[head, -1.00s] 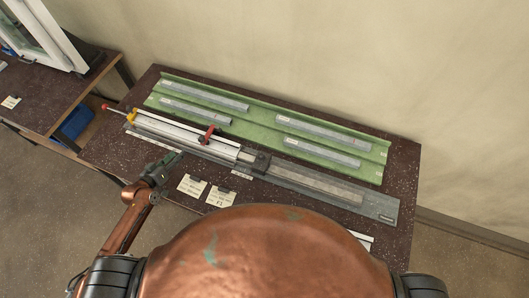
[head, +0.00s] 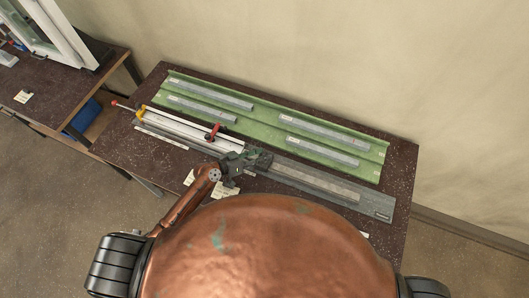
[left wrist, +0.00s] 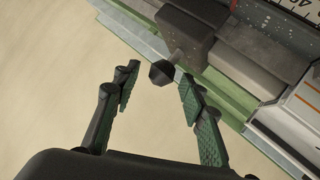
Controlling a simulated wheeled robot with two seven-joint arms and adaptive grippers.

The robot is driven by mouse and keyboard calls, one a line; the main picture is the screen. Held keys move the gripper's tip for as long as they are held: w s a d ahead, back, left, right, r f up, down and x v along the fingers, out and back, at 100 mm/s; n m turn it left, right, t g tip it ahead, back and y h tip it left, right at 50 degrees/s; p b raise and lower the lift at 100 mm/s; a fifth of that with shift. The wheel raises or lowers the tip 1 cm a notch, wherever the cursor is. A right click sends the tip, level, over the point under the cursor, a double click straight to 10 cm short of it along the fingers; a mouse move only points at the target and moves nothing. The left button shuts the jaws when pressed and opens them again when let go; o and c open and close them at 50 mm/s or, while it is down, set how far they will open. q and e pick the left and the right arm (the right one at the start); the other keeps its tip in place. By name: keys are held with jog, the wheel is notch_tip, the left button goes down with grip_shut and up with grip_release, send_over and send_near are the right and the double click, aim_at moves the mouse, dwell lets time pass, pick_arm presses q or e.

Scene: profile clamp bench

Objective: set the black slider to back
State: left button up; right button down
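The black slider (head: 264,160) sits on the grey rail near the middle of the bench, partly hidden by my left gripper (head: 245,161). In the left wrist view the slider is a dark block (left wrist: 188,24) with a black knob (left wrist: 162,72) on a short stem pointing toward the gripper. My left gripper (left wrist: 157,92) is open, with one green-padded finger to each side of the knob. The knob shows at the gap between the fingertips, and I see no clear contact. My right gripper is not in view.
A red clamp (head: 213,132) stands on the pale profile left of the slider. A green tray (head: 270,122) with several grey bars lies behind the rail. Paper cards lie in front, partly covered by my arm. A second table (head: 60,95) stands at the left.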

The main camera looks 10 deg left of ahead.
pick_arm(q)
jog(key=shift+x, duration=0.9)
jog(key=shift+c, duration=0.3)
grip_shut()
